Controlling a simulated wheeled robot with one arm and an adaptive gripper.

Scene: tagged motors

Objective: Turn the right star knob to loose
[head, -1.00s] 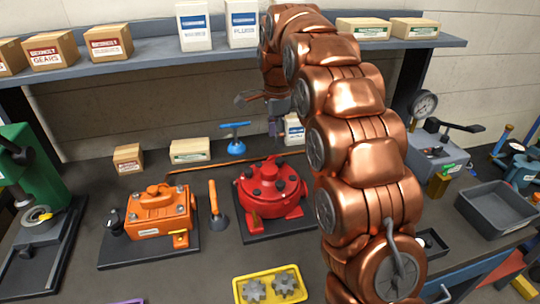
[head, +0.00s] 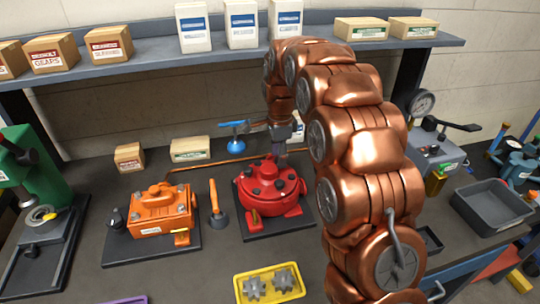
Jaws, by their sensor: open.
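A red round motor housing (head: 269,187) sits on a dark base plate on the bench, left of my arm. Several small dark knobs stand on its top; one (head: 281,186) is towards its front right. They are too small to tell their star shape or any loose or tight mark. My gripper (head: 280,154) points down just above the back right edge of the red housing. Its fingertips are small here, and I cannot tell whether they touch anything. It is open and no object shows in it. My arm covers the area to the right of the housing.
An orange motor (head: 161,211) stands left, with an orange-handled tool (head: 215,203) between. A blue-handled valve (head: 235,138) stands behind, close to the gripper. A yellow tray (head: 246,295) with gears lies in front. A gauge unit (head: 432,150) and grey bin (head: 486,212) are right.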

